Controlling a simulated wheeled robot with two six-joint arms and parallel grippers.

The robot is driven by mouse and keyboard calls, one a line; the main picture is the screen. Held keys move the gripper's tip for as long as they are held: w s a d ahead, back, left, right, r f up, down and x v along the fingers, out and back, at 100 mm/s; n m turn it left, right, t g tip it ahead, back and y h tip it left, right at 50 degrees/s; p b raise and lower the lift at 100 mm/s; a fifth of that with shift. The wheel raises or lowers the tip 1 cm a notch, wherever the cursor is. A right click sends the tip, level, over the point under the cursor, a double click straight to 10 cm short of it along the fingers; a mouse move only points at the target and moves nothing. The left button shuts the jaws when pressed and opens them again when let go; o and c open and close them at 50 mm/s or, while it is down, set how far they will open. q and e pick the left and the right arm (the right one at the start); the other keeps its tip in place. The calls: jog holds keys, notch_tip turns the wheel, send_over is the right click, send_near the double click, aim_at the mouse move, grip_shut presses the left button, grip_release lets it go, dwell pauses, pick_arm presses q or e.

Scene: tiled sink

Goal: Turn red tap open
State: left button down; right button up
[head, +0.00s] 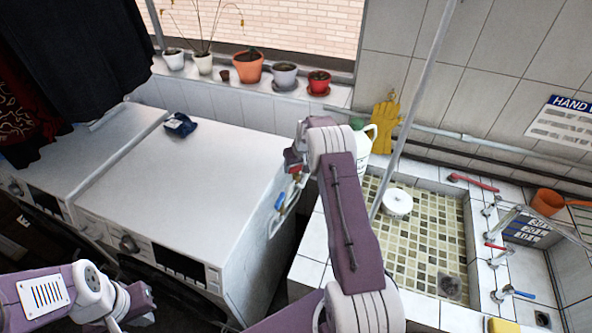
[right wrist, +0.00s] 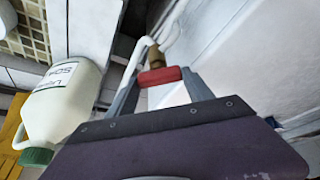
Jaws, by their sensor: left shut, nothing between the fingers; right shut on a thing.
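The red tap (right wrist: 159,77) has a red handle on a brass body with a pale hose, in the right wrist view. My right gripper (right wrist: 157,88) is shut on the handle, with a grey finger on each side of it. In the head view the right gripper (head: 297,163) is at the right side of the front washing machine, and part of the red handle shows beside it. How far the tap is turned cannot be told.
A blue-handled tap (head: 281,201) is just below the red one. A white washing machine (head: 190,190) stands left of my right arm. A tiled sink (head: 455,240) with several taps is at right. A white jug (right wrist: 62,105) stands close to the right gripper.

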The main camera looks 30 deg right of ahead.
jog(key=n+b, duration=0.1)
jog(key=n+y+b, duration=0.1)
jog(key=n+b, duration=0.1)
jog(key=shift+d+f, duration=0.1)
jog(key=shift+f, duration=0.25)
jog(key=shift+r+n+b, duration=0.1)
jog(key=shift+n+b, duration=0.3)
jog(key=shift+b, duration=0.2)
jog(key=shift+r+n+y+b, duration=0.15)
jog(key=shift+n+y+b, duration=0.3)
jog(key=shift+n, duration=0.45)
jog(key=shift+d+r+n+g+y+p, duration=0.15)
jog(key=shift+n+y+p, duration=0.15)
jog(key=shift+n, duration=0.25)
jog(key=shift+a+r+n+g+y+p, duration=0.15)
jog(key=shift+n+p, duration=0.1)
jog(key=shift+n, duration=0.3)
jog(key=shift+w+d+n+y+p, duration=0.15)
jog(key=shift+n+y+p, duration=0.15)
jog(key=shift+n+p, duration=0.45)
pick_arm(q)
jog(key=shift+f+p, duration=0.5)
jog(key=shift+f, duration=0.8)
pick_arm(e)
jog(key=shift+f+n, duration=0.1)
jog(key=shift+n, duration=0.25)
